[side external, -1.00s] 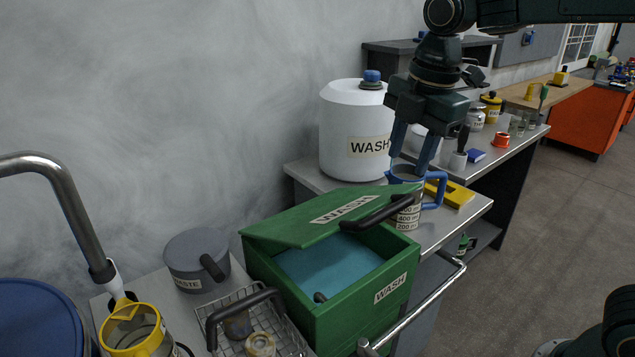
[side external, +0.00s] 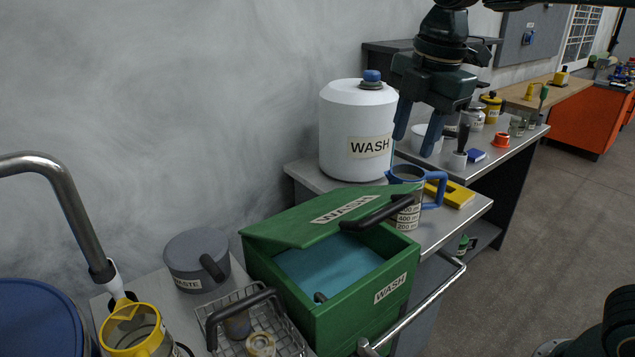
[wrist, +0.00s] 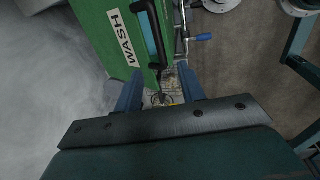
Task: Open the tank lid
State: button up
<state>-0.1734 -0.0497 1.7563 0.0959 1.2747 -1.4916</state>
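The green tank (side external: 350,317), labelled WASH, stands on the near bench with blue liquid (side external: 328,268) showing inside. Its green lid (side external: 290,232) sits askew over the back part, leaving the front of the opening uncovered. A black handle (side external: 375,213) is on the lid. In the wrist view the lid (wrist: 105,25) and its handle (wrist: 150,35) lie beyond the fingers. My gripper (side external: 415,143) is open and empty, above and behind the lid, apart from the handle. Its two fingers also show in the wrist view (wrist: 160,93).
A blue-handled measuring jug (side external: 408,205) stands below my gripper, behind the tank. A white WASH container (side external: 350,120) is to its left. A grey waste pot (side external: 195,262) and a wire basket (side external: 275,335) sit beside the tank. Air above the tank is free.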

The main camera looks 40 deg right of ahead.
jog(key=shift+f, duration=0.1)
grip_shut()
jog(key=s+f+n+t, duration=0.4)
jog(key=s+f+n, duration=0.3)
jog(key=n, duration=1.1)
notch_tip(320, 180, down, 4)
jog(key=shift+s+a+r+t, duration=0.15)
jog(key=shift+s+a+t, duration=0.1)
jog(key=shift+s+t, duration=0.1)
